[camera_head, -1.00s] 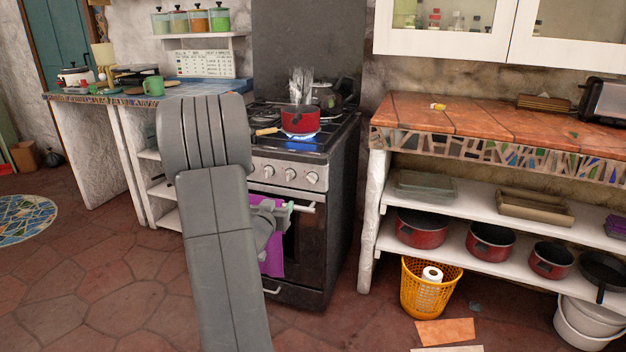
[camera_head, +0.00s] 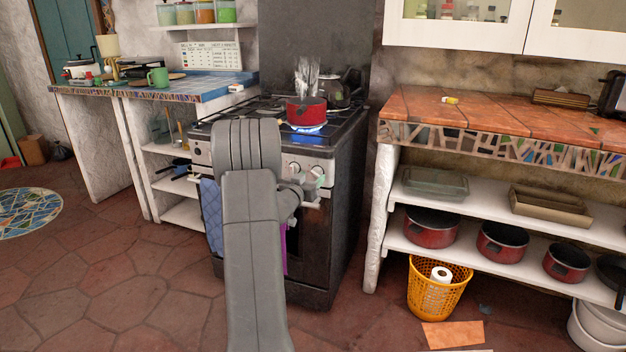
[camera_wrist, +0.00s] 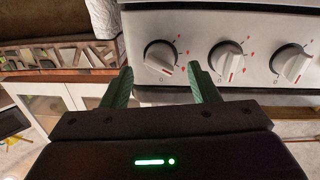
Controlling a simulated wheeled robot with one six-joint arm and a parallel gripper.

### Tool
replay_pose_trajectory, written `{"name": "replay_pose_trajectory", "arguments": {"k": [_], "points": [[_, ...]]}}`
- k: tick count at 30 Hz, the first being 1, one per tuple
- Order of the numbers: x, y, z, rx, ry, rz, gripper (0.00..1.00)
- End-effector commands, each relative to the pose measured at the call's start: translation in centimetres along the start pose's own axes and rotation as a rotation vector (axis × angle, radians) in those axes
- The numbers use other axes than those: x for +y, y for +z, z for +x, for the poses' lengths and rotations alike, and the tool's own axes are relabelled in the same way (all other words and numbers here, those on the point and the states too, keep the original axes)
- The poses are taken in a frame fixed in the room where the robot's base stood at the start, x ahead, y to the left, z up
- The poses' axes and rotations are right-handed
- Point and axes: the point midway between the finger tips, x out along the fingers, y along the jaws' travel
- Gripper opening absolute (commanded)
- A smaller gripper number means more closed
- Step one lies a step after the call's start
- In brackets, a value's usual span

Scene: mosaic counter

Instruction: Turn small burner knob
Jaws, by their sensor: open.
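The stove's white control panel (camera_wrist: 250,30) carries a row of round white knobs. In the wrist view the left knob (camera_wrist: 160,57) lies in line with the space between my gripper's (camera_wrist: 160,69) green fingertips. The gripper is open and empty, and the knob appears just beyond the tips. A middle knob (camera_wrist: 226,58) and a right knob (camera_wrist: 291,63) are to the right of the fingers. In the head view my gripper (camera_head: 317,182) is at the right part of the stove front, and my arm hides other knobs. I cannot tell which knob serves the small burner.
A blue towel (camera_head: 211,214) hangs on the stove front. The tiled counter (camera_head: 500,113) stands to the right, with a gap of floor between.

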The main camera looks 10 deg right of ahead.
Motion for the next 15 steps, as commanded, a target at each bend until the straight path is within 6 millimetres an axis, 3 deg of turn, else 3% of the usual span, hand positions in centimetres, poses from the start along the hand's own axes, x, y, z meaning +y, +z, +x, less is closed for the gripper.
{"name": "replay_pose_trajectory", "arguments": {"k": [6, 15], "points": [[0.0, 0.1, 1.9, -0.001, 0.0, 0.001, 0.55], [0.0, 0.0, 2.2, -0.001, -0.001, 0.001, 0.55]]}}
